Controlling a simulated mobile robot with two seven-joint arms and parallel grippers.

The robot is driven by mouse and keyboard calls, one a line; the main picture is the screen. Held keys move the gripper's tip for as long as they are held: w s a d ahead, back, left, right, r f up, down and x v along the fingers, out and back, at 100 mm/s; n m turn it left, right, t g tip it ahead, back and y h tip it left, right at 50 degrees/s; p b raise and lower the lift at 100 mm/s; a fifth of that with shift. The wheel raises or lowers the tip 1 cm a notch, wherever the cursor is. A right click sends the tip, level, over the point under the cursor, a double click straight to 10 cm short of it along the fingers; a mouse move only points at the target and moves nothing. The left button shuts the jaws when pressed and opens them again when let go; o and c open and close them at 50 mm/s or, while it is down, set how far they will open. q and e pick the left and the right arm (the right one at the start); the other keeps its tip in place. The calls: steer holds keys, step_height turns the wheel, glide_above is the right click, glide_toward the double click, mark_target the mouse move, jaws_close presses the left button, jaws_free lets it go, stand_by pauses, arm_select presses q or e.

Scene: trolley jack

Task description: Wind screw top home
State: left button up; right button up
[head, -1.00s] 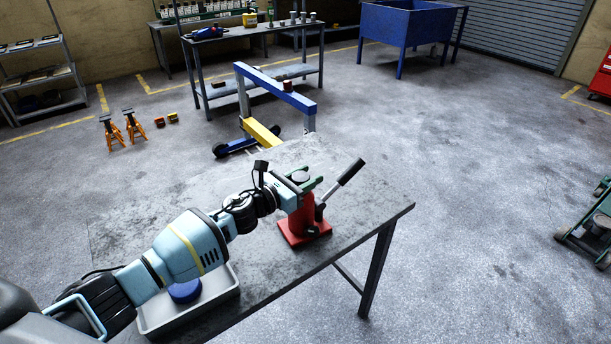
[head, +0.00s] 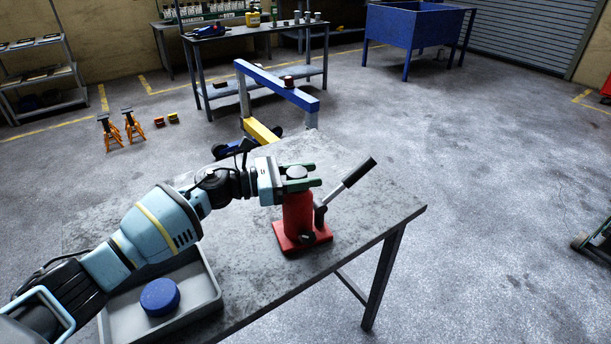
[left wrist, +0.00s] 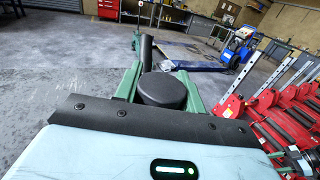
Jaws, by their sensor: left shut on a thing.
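A red bottle jack (head: 298,218) stands upright on the grey workbench, with a black-gripped lever (head: 350,180) slanting up to the right. Its dark round screw top (head: 297,172) sits at the top of the jack and shows large in the left wrist view (left wrist: 162,90). My left gripper (head: 300,177) comes in level from the left, its green fingers on either side of the screw top, shut on it.
A grey tray (head: 207,290) with a blue round object (head: 159,297) in it lies on the near left of the workbench (head: 370,215). A blue and yellow hoist (head: 275,85) stands behind the bench. The bench top right of the jack is clear.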

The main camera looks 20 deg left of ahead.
arm_select(q)
steer(key=shift+r, duration=0.35)
arm_select(e)
steer(key=shift+s+f, duration=0.1)
steer(key=shift+s, duration=0.2)
arm_select(q)
steer(key=o, duration=1)
steer(key=shift+f, duration=0.2)
steer(key=shift+s+a+f, duration=0.1)
steer(key=shift+s+a, duration=0.05)
steer(key=shift+a, duration=0.15)
steer(key=shift+b+v, duration=0.75)
steer(key=shift+v, duration=2.85)
arm_select(e)
steer(key=shift+s+f, duration=0.35)
steer(key=shift+f, duration=0.45)
